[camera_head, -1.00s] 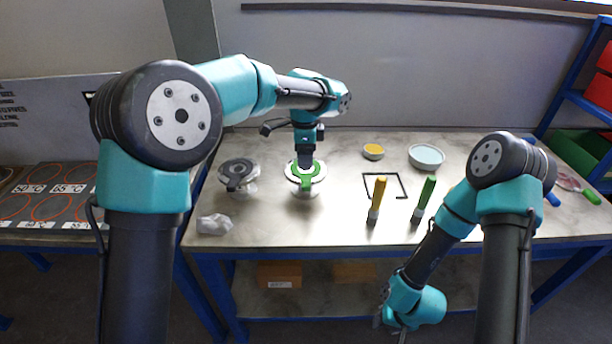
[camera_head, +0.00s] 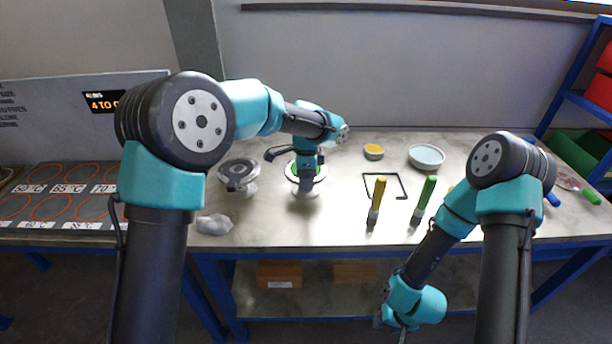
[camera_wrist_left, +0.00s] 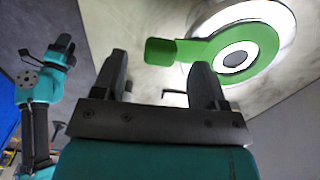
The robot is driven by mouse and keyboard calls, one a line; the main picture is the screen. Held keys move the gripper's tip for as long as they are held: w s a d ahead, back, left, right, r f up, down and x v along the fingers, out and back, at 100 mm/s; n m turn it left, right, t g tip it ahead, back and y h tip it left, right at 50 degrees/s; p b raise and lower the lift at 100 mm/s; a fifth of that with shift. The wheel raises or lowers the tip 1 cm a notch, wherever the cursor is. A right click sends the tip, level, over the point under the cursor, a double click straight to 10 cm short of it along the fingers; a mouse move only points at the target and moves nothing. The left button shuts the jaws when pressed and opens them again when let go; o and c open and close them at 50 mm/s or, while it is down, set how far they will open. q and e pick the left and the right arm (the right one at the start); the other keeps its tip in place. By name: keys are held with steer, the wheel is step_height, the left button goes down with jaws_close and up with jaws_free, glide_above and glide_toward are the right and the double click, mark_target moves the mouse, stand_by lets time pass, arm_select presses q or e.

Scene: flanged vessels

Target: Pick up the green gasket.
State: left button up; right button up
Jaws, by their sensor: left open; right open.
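The green gasket (camera_head: 320,173) lies on the flange of the right vessel (camera_head: 294,181), partly hidden by my left gripper in the head view. In the left wrist view the gasket (camera_wrist_left: 267,40) is a flat green ring with a dark centre and a tab sticking out to the left. My left gripper (camera_wrist_left: 160,78) is open and empty, its fingertips short of the tab, which shows beyond and between them. In the head view this gripper (camera_head: 307,186) is at the vessel's near side. My right gripper (camera_head: 400,331) hangs low in front of the table, its fingers barely visible.
A second vessel with a dark gasket (camera_head: 238,173) stands to the left. A crumpled pale cloth (camera_head: 214,224) lies at the front left edge. Two bowls sit behind, the larger pale blue (camera_head: 426,156).

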arm_select(q)
step_height(320, 180, down, 2)
steer(key=shift+f, duration=0.15)
stand_by(0.4)
steer(key=c, duration=1)
